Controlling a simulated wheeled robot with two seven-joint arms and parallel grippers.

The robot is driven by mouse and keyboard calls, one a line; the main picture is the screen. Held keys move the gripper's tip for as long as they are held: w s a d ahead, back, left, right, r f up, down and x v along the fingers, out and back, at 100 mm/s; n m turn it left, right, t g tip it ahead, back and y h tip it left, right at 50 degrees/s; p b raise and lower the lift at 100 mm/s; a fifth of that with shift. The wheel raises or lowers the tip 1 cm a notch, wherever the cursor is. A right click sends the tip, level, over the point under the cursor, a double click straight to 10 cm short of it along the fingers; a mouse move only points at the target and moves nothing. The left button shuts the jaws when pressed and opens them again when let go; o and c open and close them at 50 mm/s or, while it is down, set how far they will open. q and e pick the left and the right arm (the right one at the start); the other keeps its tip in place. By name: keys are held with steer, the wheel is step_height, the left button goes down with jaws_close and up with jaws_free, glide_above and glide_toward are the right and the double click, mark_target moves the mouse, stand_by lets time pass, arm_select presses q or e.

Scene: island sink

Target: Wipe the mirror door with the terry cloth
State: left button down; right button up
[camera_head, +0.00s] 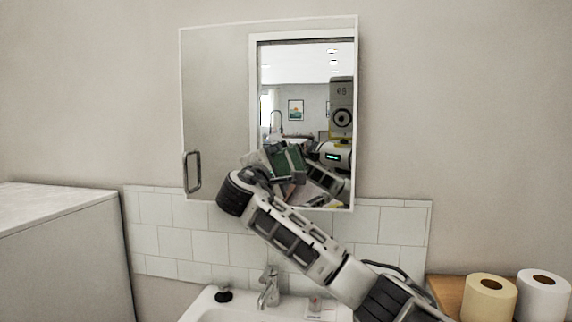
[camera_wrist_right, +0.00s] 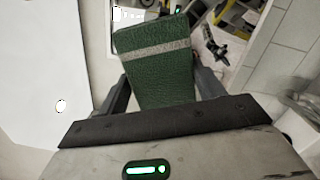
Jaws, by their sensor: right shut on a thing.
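The mirror door (camera_head: 215,90) hangs on the wall in the head view, a white-framed panel with a metal handle (camera_head: 192,173) at its lower left. My right gripper (camera_wrist_right: 163,88) is shut on the green terry cloth (camera_wrist_right: 158,70), which has a pale grey stripe and stands out between the fingers. In the head view my right wrist is in front of the mirror's lower part. Green cloth shows there beside its own reflection, and I cannot tell whether it touches the glass. My left gripper is not in view.
Below is a white sink (camera_head: 240,309) with a faucet (camera_head: 268,287) and a dark stopper-like item (camera_head: 223,295). A yellowish roll (camera_head: 489,300) and a white roll (camera_head: 543,297) stand at the lower right. A white cabinet (camera_head: 60,235) is at the left. White tiles (camera_head: 205,245) run under the mirror.

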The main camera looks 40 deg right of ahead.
steer(key=shift+w+a+r+p, duration=0.15)
steer(key=shift+w+a+p, duration=0.45)
steer(key=shift+w, duration=0.1)
steer(key=shift+w+a+p, duration=0.55)
steer(key=shift+w+a, duration=0.2)
steer(key=shift+w, duration=0.2)
steer(key=shift+s+d+v, duration=0.1)
steer(key=shift+s+v, duration=0.05)
steer(key=shift+v, duration=1.3)
steer(key=shift+s+d+v, duration=0.1)
steer(key=shift+s+v, duration=0.05)
steer(key=shift+v, duration=1.3)
steer(key=shift+s+a, duration=0.1)
steer(key=shift+v, duration=1.35)
